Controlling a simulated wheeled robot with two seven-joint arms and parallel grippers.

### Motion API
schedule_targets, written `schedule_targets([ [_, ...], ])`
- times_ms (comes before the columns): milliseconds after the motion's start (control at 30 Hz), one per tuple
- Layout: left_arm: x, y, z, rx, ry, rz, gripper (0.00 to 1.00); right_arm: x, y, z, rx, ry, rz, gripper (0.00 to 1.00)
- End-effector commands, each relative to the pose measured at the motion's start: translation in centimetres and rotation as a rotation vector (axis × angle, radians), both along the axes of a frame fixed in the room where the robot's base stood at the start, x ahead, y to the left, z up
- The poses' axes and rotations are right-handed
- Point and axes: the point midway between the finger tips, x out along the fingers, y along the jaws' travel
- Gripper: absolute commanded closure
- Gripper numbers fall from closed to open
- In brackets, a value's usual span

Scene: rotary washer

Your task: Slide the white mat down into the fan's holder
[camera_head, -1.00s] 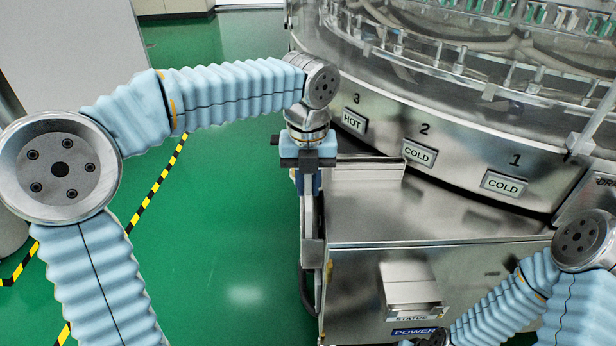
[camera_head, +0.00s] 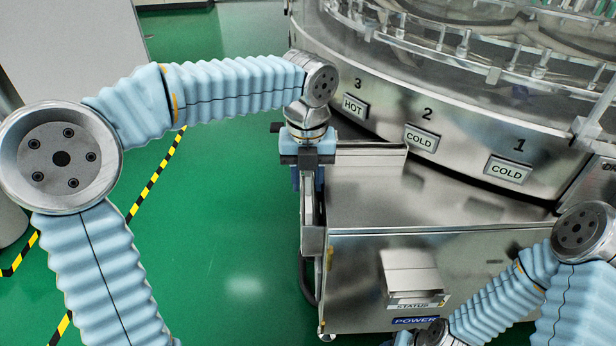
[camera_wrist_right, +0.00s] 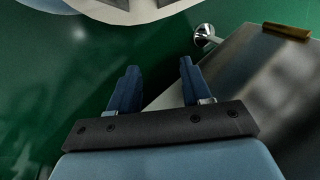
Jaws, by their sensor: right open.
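I cannot make out a white mat or a fan's holder in either view. My left gripper (camera_head: 308,178) points down beside the left edge of the steel washer cabinet (camera_head: 440,290). Its fingers are small and partly hidden, so whether they are apart or hold anything is unclear. My right gripper (camera_wrist_right: 158,88) is open in the right wrist view, with two dark blue fingers apart and nothing seen between them.
The rotary washer (camera_head: 470,140) fills the upper right, with HOT and COLD plates. A hooded STATUS box (camera_head: 411,275) juts from the cabinet front. Green floor (camera_head: 230,240) is open on the left.

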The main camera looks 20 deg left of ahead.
Motion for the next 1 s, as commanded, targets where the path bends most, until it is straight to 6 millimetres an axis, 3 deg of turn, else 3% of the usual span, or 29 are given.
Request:
schedule_targets([
  [467, 0.1, -0.4, 0.9, -0.009, -0.007, -0.003, 0.52, 0.0, 0.0, 0.3, 0.0, 0.0, 0.0, 0.52],
  [1000, 0.0, -0.1, 12.4, -0.004, -0.003, -0.001, 0.52, 0.1, -0.4, 3.7, -0.009, -0.007, -0.005, 0.52],
])
